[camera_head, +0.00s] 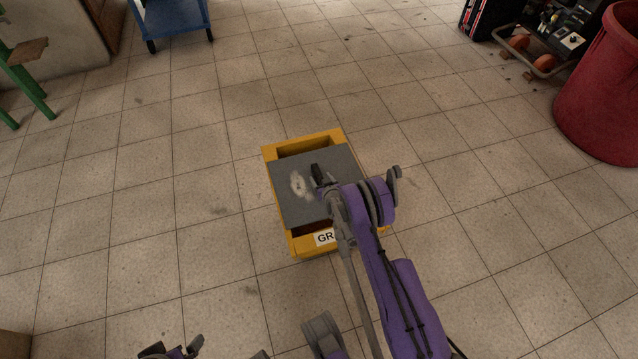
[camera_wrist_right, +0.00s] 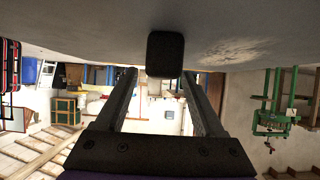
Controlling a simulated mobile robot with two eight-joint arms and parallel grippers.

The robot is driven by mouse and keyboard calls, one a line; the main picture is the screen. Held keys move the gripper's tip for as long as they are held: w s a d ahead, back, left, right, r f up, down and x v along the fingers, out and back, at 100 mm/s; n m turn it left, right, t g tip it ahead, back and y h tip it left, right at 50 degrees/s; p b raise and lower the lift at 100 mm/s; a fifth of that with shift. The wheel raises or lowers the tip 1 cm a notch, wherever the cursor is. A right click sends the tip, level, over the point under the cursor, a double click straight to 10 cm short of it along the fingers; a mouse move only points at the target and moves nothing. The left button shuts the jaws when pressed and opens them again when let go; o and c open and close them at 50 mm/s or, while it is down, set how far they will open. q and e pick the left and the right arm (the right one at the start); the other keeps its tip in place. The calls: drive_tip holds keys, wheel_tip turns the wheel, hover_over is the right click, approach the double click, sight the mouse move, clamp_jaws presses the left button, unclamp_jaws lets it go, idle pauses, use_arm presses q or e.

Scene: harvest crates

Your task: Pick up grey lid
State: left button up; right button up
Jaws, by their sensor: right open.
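The grey lid (camera_head: 302,205) lies skewed on top of a yellow crate (camera_head: 303,140), leaving parts of the crate's opening uncovered at the far and near sides. The lid has a pale worn patch. It also shows as the grey surface across the top of the right wrist view (camera_wrist_right: 70,28), with a dark block-shaped handle (camera_wrist_right: 165,54) on it. My right gripper (camera_wrist_right: 161,78) is open, its fingertips on either side of the handle's end and apart from it. In the head view my right gripper (camera_head: 325,186) is over the lid. A bit of my left arm shows at the bottom edge; its jaws are unclear.
The crate has a white label (camera_head: 325,237) reading "GR", partly hidden by my right arm. A red bin (camera_head: 602,95) and a cart (camera_head: 540,45) stand at the right. A blue trolley (camera_head: 172,15) and a green frame (camera_head: 28,80) stand at the left. The tiled floor around the crate is clear.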

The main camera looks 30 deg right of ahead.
drive_tip(key=shift+w, duration=0.2)
clamp_jaws()
idle(1.3)
